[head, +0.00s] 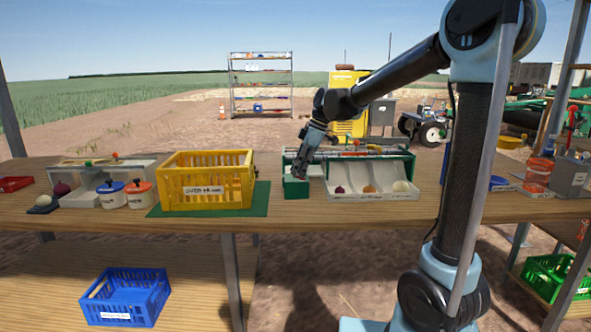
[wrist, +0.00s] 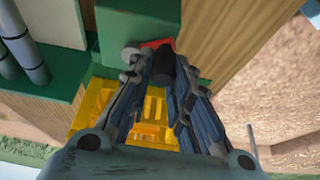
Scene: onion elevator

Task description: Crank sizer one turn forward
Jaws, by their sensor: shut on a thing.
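The sizer (head: 405,167) is a green-framed machine on the wooden table, with a pale three-bay tray in front holding a purple, an orange and a white onion. My gripper (head: 300,170) reaches down at its left end, by a green block (head: 296,187). In the wrist view, my gripper (wrist: 148,60) has its fingertips close together at a red part (wrist: 156,43), which looks like the crank's handle, against the green sizer side (wrist: 137,25). My gripper is shut on it. The fingers hide most of the crank, so its angle cannot be told.
A yellow crate (head: 205,200) stands on a green mat (head: 262,195) just left of the sizer. A blue crate (head: 127,297) sits on a lower shelf. Bare table lies in front of the sizer.

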